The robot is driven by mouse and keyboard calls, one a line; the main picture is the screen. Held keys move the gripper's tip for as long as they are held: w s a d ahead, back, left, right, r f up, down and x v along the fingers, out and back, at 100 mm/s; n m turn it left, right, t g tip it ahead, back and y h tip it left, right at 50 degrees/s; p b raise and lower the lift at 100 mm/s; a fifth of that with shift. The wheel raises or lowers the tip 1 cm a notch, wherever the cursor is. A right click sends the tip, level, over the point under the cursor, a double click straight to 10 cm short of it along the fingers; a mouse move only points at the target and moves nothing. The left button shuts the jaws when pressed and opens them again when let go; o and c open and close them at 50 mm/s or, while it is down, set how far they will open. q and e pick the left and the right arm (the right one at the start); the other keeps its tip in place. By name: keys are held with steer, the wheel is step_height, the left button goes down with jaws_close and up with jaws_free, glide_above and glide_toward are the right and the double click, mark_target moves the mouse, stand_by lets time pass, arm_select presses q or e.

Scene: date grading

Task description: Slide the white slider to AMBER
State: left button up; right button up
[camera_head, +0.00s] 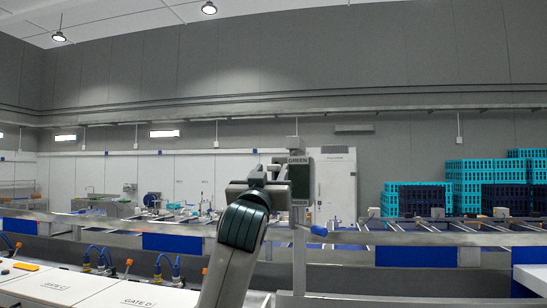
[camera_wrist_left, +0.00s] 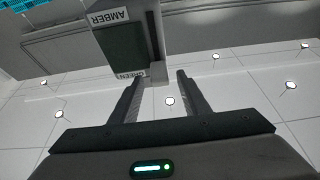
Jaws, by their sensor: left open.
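A dark panel (camera_head: 301,183) stands on a post in the middle of the head view, with a GREEN label (camera_head: 298,160) at its top. In the left wrist view the panel (camera_wrist_left: 124,47) appears upside down, with an AMBER label (camera_wrist_left: 108,16) at one end and a GREEN label (camera_wrist_left: 128,76) at the other. A pale block, seemingly the white slider (camera_wrist_left: 158,73), is beside the GREEN label. My left gripper (camera_wrist_left: 157,76) is open, its fingertips on either side of that block; contact cannot be told. In the head view my left gripper (camera_head: 277,180) is at the panel's left side.
White gate covers (camera_head: 133,294) and blue-hosed fittings (camera_head: 170,268) are at the lower left. Teal and dark crates (camera_head: 465,187) are stacked at the right, well behind. Air around the panel's right side looks clear.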

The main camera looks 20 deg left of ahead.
mark_target(272, 170)
arm_select(q)
steer(key=shift+p+x, duration=0.65)
steer(key=shift+x, duration=0.95)
jaws_close()
